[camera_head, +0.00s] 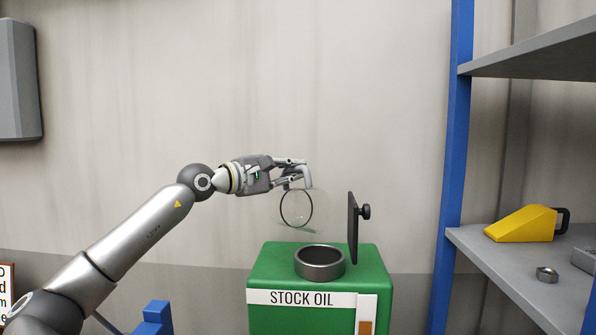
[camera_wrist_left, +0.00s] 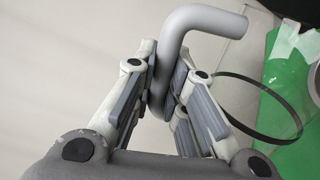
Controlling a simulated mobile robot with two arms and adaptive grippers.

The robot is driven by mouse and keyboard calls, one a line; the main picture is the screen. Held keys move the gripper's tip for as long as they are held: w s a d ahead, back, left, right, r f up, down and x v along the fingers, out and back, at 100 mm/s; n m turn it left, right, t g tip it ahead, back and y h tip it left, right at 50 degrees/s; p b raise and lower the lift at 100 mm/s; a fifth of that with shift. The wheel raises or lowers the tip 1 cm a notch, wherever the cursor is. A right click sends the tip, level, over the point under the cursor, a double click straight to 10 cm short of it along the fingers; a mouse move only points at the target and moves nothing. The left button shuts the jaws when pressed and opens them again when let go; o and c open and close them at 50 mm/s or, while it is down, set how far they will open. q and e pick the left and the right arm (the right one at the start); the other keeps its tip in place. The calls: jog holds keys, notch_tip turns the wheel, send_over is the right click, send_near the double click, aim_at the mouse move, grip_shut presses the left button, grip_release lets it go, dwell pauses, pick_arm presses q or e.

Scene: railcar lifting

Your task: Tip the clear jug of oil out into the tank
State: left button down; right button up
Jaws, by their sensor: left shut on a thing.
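The clear jug (camera_head: 297,208) is nearly invisible apart from a dark ring and a grey bent handle (camera_wrist_left: 205,20). It hangs above the green tank (camera_head: 262,268), a little left of its round filler neck (camera_head: 320,272). The ring faces sideways, so the jug looks tipped over. My left gripper (camera_head: 302,168) is shut on the jug's handle; in the left wrist view the fingers (camera_wrist_left: 165,100) lie on both sides of the handle. The tank's dark lid (camera_head: 353,228) stands open, upright at the neck's right. I cannot make out oil in the jug or a stream. My right gripper is not in view.
A blue-posted shelf (camera_head: 540,285) on the right holds a yellow wedge-shaped object (camera_head: 522,224) and a metal nut (camera_head: 547,274). A grey box (camera_head: 20,80) hangs on the wall at left. The space above the tank is otherwise clear.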

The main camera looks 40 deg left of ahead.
aim_at(282, 170)
pick_arm(q)
jog(key=a+n, duration=0.1)
jog(key=a+n+p, duration=0.1)
jog(key=a+n, duration=0.1)
jog(key=shift+w+a+n+p, duration=0.25)
jog(key=shift+n+p, duration=0.05)
jog(key=shift+n, duration=0.1)
jog(key=shift+a+f+n, duration=0.25)
jog(key=shift+a+n, duration=0.05)
jog(key=shift+n, duration=0.2)
notch_tip(282, 170, down, 9)
jog(key=n+b, duration=0.8)
jog(key=n, duration=0.2)
jog(key=shift+r, duration=0.15)
jog(key=shift+a, duration=0.1)
